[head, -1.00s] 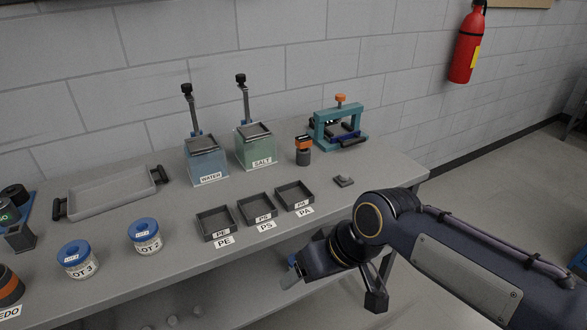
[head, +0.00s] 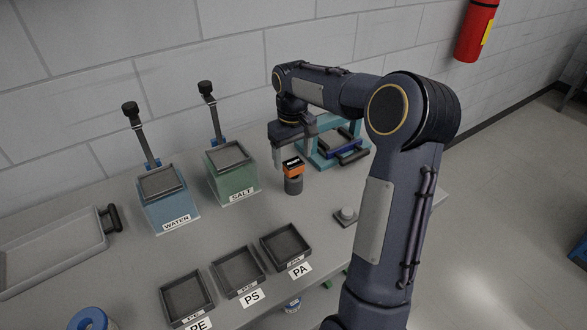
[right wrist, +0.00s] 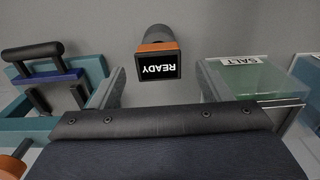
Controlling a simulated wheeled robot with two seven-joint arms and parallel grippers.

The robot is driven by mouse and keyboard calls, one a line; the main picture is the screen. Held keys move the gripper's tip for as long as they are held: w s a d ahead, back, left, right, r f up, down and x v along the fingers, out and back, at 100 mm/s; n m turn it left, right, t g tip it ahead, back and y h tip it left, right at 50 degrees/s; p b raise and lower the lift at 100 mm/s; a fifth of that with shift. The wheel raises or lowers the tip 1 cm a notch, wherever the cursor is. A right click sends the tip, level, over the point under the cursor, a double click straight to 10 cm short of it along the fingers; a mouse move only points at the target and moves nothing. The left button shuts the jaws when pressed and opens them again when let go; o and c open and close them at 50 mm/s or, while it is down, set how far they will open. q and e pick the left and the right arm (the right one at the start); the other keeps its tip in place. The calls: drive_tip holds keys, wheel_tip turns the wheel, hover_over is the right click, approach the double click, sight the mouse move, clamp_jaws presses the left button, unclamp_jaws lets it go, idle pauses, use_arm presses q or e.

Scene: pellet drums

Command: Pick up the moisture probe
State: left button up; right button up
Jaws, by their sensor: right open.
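The moisture probe, seemingly the small orange-and-grey device (head: 294,186) with a dark top screen, stands upright on the bench right of the salt tank. In the right wrist view the probe (right wrist: 158,57) shows a screen reading READY. My right gripper (head: 291,158) is open and points down just above and around the probe's top. In the right wrist view the right gripper's fingers (right wrist: 158,85) are spread to either side of the probe's line, with nothing held. Whether they touch it I cannot tell. My left gripper is not in view.
The salt tank (head: 233,184) stands close left of the probe, with the water tank (head: 169,211) beyond. A teal press frame (head: 318,160) is close at right, partly behind my arm. Labelled trays (head: 239,272) and a small grey piece (head: 346,216) lie nearer.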

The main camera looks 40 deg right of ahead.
sight(293, 164)
drive_tip(key=shift+s+f, duration=0.1)
drive_tip(key=shift+f, duration=1.9)
drive_tip(key=c, duration=1.1)
